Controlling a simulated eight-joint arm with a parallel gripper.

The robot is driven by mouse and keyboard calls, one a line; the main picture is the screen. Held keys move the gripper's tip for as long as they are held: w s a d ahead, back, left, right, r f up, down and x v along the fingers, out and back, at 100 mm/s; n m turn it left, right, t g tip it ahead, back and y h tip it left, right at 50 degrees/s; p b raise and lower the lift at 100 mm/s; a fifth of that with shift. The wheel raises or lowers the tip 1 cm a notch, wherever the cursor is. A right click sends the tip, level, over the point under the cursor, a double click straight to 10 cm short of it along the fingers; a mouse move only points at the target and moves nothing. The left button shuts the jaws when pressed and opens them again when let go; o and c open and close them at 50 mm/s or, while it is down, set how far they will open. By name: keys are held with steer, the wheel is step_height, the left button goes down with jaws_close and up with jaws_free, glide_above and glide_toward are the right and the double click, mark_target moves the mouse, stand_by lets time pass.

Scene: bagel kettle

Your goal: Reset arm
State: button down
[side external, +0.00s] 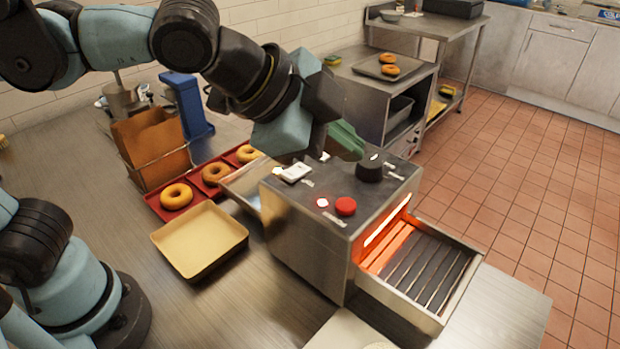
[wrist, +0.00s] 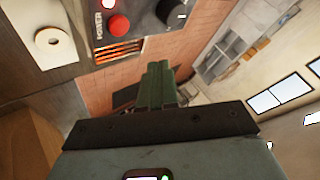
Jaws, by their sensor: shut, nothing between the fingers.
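My gripper (side external: 345,141) hangs over the top of the conveyor toaster (side external: 310,240), at the back near the black knob (side external: 370,169). Its green fingers are together and hold nothing; they also show in the wrist view (wrist: 158,86). I cannot tell the exact gap between the fingers and the toaster top. The red button (side external: 345,206) is in front of the gripper and apart from it. A small lit light (side external: 322,202) sits beside the button, and the toaster opening glows orange. In the wrist view, the red button (wrist: 119,25) shows at the upper left.
A red tray (side external: 174,213) with bagels and an empty tan tray (side external: 200,240) lie left of the toaster. A paper bag holder (side external: 157,164) stands behind. The toaster's slatted outfeed (side external: 425,268) extends right. Two bagels sit on a back tray (side external: 365,68).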

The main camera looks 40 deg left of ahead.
steer(key=a+f+n, duration=0.1)
steer(key=a+n, duration=0.1)
steer(key=a, duration=0.2)
steer(key=a+f+n+y, duration=0.1)
steer(key=a+f+n, duration=0.1)
steer(key=a, duration=0.2)
steer(key=a+f+n+y, duration=0.1)
steer(key=a+f+n, duration=0.1)
steer(key=a+n, duration=0.1)
steer(key=shift+w+a+f+g, duration=0.25)
steer(key=shift+w+a+g, duration=0.1)
steer(key=shift+a+g, duration=0.05)
steer(key=s+a+f+n+y, duration=0.1)
steer(key=s+a+f+n, duration=0.2)
steer(key=a+f+n, duration=0.3)
steer(key=a, duration=0.3)
steer(key=shift+a+n+g+y, duration=0.2)
steer(key=shift+n+g+y, duration=0.1)
steer(key=shift+y, duration=0.1)
steer(key=c, duration=1.8)
jaws_free()
